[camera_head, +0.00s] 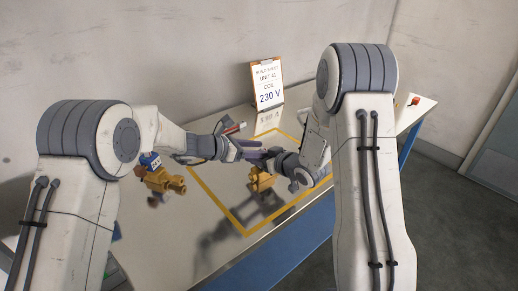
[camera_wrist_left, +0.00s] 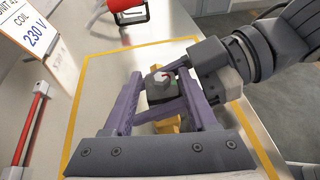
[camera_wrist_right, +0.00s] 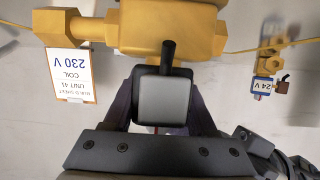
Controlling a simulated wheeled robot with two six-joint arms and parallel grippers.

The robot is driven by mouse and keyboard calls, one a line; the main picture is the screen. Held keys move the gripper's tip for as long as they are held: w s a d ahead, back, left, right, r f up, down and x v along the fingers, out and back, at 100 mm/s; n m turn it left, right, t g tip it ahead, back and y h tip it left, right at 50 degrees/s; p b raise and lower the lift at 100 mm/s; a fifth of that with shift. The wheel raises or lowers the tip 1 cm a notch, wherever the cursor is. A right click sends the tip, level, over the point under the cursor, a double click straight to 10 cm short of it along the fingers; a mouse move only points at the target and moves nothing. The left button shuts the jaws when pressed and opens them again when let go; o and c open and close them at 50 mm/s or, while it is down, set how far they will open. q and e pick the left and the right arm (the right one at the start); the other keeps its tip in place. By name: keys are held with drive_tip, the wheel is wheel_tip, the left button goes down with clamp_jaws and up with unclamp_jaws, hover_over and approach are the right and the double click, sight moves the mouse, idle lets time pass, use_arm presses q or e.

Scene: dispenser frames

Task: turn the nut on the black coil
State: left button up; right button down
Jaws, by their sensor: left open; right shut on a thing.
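The black coil (camera_wrist_right: 162,95) shows a square grey face in the right wrist view, close to the brass valve body (camera_wrist_right: 170,30). My right gripper (camera_head: 275,162) is shut on this coil; its purple fingers stand on both sides of it. In the left wrist view the silver hex nut (camera_wrist_left: 159,78) sits on the dark coil, with a small red part beside it. My left gripper (camera_wrist_left: 160,88) is open, its two fingers on either side of the nut with gaps showing. The brass valve also shows below the grippers in the head view (camera_head: 262,181).
A build sheet (camera_head: 267,88) reading "COIL 230 V" stands at the back. Another brass valve (camera_head: 165,182) with a blue 24 V coil (camera_wrist_right: 262,86) stands at the left. A yellow outline (camera_head: 215,206) surrounds the work area. A red object (camera_head: 414,101) lies at the table's far right.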

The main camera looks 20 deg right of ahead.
use_arm(q)
clamp_jaws()
drive_tip(key=shift+w+m+g, duration=0.15)
drive_tip(key=shift+m+g, duration=0.75)
drive_tip(key=shift+g, duration=0.1)
unclamp_jaws()
drive_tip(key=v, duration=1.2)
drive_tip(key=shift+a+f, duration=0.1)
drive_tip(key=shift+f, duration=0.05)
